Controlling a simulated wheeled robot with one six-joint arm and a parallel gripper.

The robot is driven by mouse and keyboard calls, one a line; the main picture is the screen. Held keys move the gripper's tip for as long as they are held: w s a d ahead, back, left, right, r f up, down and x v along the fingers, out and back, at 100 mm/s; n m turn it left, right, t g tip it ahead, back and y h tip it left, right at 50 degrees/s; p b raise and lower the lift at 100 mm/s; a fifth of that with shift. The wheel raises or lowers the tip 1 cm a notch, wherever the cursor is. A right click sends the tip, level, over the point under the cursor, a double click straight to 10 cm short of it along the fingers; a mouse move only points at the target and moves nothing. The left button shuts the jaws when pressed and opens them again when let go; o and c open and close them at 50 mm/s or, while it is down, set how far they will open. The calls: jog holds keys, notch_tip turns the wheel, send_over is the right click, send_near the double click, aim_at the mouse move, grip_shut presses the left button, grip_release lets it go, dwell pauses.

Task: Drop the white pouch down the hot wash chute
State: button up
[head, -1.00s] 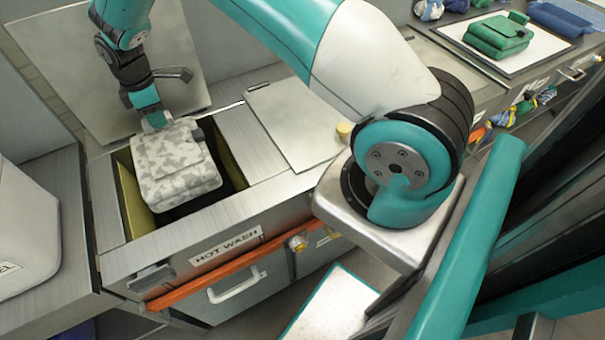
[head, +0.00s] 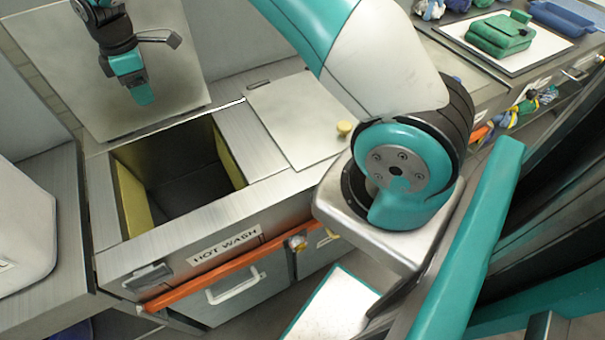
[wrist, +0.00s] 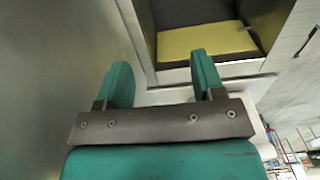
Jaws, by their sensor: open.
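The hot wash chute (head: 118,256) is a square opening in the metal counter, with yellow side panels, a dark inside and a HOT WASH label on its front. It is open, and its visible inside looks empty. The white pouch is not in view now. My gripper (head: 146,100) hangs above and behind the chute's back edge in the head view. In the wrist view my gripper (wrist: 160,80) has its two teal fingers apart with nothing between them. The chute's yellow panel (wrist: 205,43) shows beyond the fingers.
A raised metal lid (head: 185,85) stands behind the chute. A closed flat lid (head: 295,125) with a yellow knob lies to its right. A white bin (head: 25,230) is at the left.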

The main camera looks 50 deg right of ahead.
notch_tip(320, 180, up, 10)
jog(key=b, duration=0.1)
jog(key=shift+r, duration=0.2)
dwell(0.4)
jog(key=s+a+r+m+y, duration=0.1)
jog(key=s+a+m, duration=0.1)
jog(key=s, duration=1)
jog(key=s+a+r+m+y, duration=0.1)
jog(key=s+a+m, duration=0.1)
jog(key=s, duration=1)
jog(key=s+a+r+m+y, duration=0.1)
jog(key=s+a+m+y, duration=0.1)
jog(key=s, duration=1)
jog(key=shift+s+a, duration=0.25)
jog(key=shift+a, duration=0.6)
jog(key=shift+c, duration=0.4)
